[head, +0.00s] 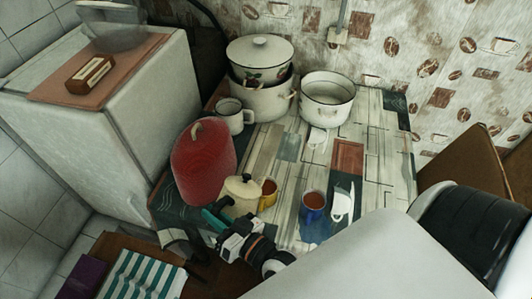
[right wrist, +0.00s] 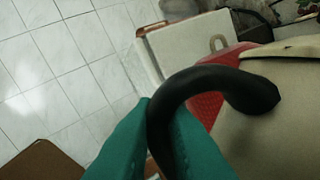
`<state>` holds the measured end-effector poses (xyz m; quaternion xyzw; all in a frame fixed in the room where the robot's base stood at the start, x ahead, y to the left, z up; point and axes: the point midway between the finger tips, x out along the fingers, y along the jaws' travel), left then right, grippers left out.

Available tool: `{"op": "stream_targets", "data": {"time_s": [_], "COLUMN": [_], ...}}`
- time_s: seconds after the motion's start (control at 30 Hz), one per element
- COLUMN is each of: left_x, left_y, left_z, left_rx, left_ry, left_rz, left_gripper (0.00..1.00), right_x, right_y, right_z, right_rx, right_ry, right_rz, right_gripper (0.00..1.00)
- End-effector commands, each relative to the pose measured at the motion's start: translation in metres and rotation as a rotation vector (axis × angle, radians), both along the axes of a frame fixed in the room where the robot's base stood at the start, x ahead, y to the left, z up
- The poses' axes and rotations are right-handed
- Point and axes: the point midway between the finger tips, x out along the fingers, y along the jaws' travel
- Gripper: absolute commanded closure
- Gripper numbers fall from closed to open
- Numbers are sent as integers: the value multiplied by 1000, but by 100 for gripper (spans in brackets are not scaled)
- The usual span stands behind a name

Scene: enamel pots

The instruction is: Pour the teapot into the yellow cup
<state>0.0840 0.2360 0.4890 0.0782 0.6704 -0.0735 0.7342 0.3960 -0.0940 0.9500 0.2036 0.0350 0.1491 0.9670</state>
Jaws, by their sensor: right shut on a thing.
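The cream teapot (head: 241,193), with a dark-knobbed lid, is near the table's front edge, looking about upright. I cannot tell whether its base touches the table. The yellow cup (head: 268,196) stands upright just right of the teapot, partly hidden by it. My right gripper (head: 213,219) is at the teapot's front left. In the right wrist view its green fingers (right wrist: 150,135) are shut around the black curved handle (right wrist: 185,88) of the teapot, whose cream body (right wrist: 270,110) fills the right side. The teapot's spout is not clear. My left gripper is not in view.
A red cover (head: 203,162) stands close behind left. A white mug (head: 232,116) and enamel pots (head: 326,101) are at the back. The table's middle (head: 285,150) is clear.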

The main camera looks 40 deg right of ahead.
Motion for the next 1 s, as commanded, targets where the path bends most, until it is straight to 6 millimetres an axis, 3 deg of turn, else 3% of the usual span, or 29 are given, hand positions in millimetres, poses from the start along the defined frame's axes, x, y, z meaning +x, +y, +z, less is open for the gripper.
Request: {"op": "stream_targets", "data": {"time_s": [1.0], "left_x": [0], "left_y": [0], "left_z": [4], "left_rx": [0], "left_ry": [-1], "left_rz": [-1], "left_gripper": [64], "right_x": [4], "right_y": [-9], "right_z": [13], "right_rx": [48], "right_ry": [10], "right_rz": [-1], "right_gripper": [100]}}
